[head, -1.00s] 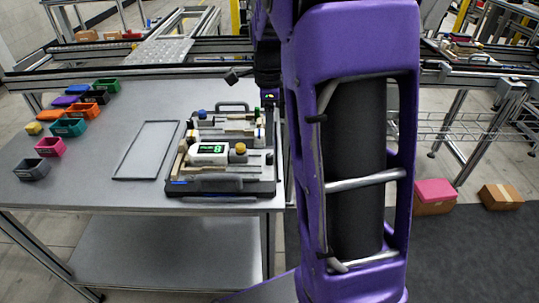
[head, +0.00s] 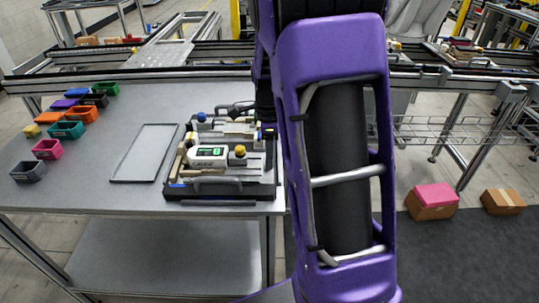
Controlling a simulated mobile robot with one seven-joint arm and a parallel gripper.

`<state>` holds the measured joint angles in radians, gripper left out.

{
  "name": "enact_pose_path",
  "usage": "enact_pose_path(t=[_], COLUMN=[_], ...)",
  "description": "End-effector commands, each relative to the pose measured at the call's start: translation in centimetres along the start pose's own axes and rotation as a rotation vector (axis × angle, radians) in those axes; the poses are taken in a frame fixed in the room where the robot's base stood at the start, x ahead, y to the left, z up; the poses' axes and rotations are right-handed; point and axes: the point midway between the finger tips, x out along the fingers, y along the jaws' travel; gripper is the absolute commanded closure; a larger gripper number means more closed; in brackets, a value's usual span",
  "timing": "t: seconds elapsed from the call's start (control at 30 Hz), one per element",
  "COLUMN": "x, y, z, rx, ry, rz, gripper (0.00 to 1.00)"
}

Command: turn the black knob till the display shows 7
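A pallet fixture (head: 222,188) with a dark base and grey blocks sits at the right end of the grey table. A white unit on it carries a small green-lit display (head: 209,151); its digit is too small to read surely. A yellow-orange knob (head: 240,151) stands to the right of the display, and a blue knob (head: 201,117) stands at the back.
An empty thin-framed tray (head: 113,180) lies left of the fixture. Several small coloured bins, including a pink one (head: 47,149), stand at the table's left. A rail (head: 130,66) runs behind the table. Cardboard boxes (head: 432,207) lie on the floor at right.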

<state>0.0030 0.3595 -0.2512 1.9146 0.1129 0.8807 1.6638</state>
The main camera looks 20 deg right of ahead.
Motion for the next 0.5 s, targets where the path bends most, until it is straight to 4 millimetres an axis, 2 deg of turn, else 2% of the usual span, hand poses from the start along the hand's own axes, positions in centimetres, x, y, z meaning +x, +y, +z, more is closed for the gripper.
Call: enact_pose_path(t=[0.03, 0.13, 0.37, 0.5], x=[-0.01, -0.01, -0.03, -0.20], y=[0.00, 0.00, 0.01, 0.00], z=[0.00, 0.00, 0.00, -0.01], rx=[0.000, 0.000, -0.003, -0.070], ry=[0.000, 0.000, 0.000, 0.000], rz=[0.000, 0.000, 0.000, 0.001], gripper=[0.81, 0.99, 1.00, 1.00])
